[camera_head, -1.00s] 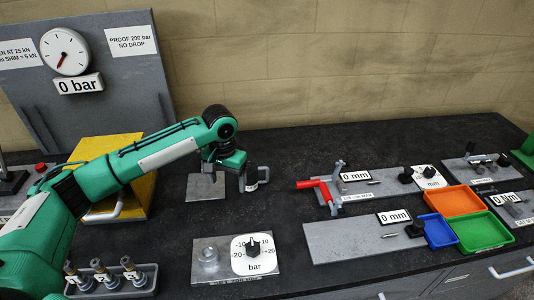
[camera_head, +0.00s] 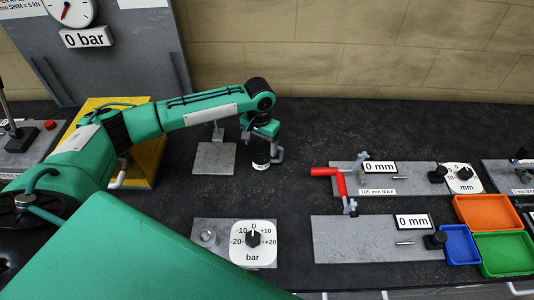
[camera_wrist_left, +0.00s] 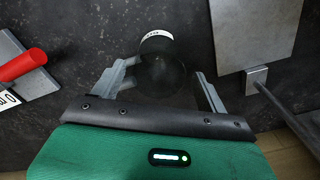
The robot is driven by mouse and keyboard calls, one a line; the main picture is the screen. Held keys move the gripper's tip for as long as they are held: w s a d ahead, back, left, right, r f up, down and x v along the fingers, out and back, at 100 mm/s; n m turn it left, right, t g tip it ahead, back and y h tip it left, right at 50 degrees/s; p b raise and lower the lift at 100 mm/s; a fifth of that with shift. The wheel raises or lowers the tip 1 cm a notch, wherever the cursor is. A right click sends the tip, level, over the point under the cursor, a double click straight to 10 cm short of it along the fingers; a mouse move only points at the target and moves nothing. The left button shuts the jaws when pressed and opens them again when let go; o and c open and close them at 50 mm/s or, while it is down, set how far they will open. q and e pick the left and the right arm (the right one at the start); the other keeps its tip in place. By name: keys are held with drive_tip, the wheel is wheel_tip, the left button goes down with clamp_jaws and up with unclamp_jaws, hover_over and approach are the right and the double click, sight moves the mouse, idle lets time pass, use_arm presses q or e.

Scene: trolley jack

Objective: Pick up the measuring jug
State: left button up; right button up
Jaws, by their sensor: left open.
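The measuring jug is a dark, rounded vessel with a white label (camera_wrist_left: 162,68). In the head view the jug (camera_head: 261,155) stands on the black bench below my left gripper (camera_head: 263,146), which hides part of it. In the left wrist view the jug lies between the two fingers of my left gripper (camera_wrist_left: 165,76). The fingers are spread, one on each side. I cannot tell whether either finger touches the jug. My right gripper is not in view.
A grey plate with a post (camera_head: 214,158) stands just left of the jug. A red-handled clamp (camera_head: 341,180) is to the right. A dial panel (camera_head: 253,244) lies nearer. Orange (camera_head: 487,212), green and blue trays sit at the right. Bare bench lies behind the jug.

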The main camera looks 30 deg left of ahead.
use_arm(q)
drive_tip(key=shift+f, duration=0.3)
drive_tip(key=shift+f+p, duration=0.2)
drive_tip(key=shift+p, duration=0.1)
drive_tip(key=f+p, duration=0.1)
drive_tip(key=f, duration=0.1)
drive_tip(key=f+p, duration=0.1)
drive_tip(key=f, duration=0.1)
drive_tip(key=shift+s+d+f, duration=0.1)
drive_tip(key=shift+s+f, duration=0.05)
drive_tip(key=shift+s, duration=0.05)
drive_tip(key=shift+f, duration=0.2)
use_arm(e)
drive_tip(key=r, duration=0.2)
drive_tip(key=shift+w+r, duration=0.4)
use_arm(q)
drive_tip(key=shift+c, duration=1.1)
drive_tip(key=c, duration=0.9)
